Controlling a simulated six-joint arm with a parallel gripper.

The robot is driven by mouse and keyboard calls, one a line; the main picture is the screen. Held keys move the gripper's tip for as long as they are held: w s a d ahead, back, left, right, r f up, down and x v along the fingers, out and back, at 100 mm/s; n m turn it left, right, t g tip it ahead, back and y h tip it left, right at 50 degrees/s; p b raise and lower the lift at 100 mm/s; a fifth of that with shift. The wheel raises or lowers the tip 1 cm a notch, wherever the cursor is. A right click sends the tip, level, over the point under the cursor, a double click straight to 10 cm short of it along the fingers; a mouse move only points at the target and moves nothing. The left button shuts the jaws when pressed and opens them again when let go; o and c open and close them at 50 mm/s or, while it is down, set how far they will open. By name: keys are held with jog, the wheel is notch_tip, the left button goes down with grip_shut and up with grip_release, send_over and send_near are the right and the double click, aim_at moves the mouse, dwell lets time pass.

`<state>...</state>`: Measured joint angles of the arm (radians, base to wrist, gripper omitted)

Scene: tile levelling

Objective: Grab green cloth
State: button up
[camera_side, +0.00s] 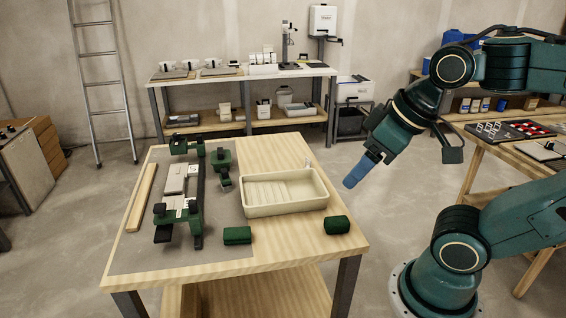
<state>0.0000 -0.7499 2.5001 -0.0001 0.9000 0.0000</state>
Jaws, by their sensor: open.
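Two small dark green things lie near the front of the wooden table (290,240). One green block-like piece (237,235) is on the grey mat's right edge; the other green piece (337,224) is near the right front corner. I cannot tell from this view which is the cloth. My gripper (354,178), with blue fingers, is open, in the air right of the table and above its level. It is apart from both green pieces, and nothing shows between its fingers.
A cream tray (284,208) stands mid-table. A dark green and grey fixture (181,190) and a green tool (222,165) stand on the grey mat (150,255). A wooden strip (141,197) lies at left. The table's front right is mostly clear.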

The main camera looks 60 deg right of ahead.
jog(key=w+f+n+g+y, duration=0.1)
jog(key=w+f+n, duration=0.3)
jog(key=w, duration=1.1)
jog(key=w+d+f+n+g+y, duration=0.1)
jog(key=w+d+f+n, duration=0.2)
jog(key=w+f, duration=0.8)
notch_tip(320, 180, down, 3)
jog(key=shift+w+r+n+y, duration=0.1)
jog(key=shift+w+n+y, duration=0.05)
jog(key=shift+n+y, duration=0.3)
send_over(240, 231)
jog(key=s+d, duration=0.1)
jog(key=s, duration=0.1)
jog(key=shift+w+d+f, duration=0.1)
jog(key=shift+f, duration=1.9)
jog(key=shift+w+f, duration=0.1)
jog(key=shift+f, duration=1.85)
jog(key=shift+f, duration=0.1)
jog(key=shift+x, duration=2.5)
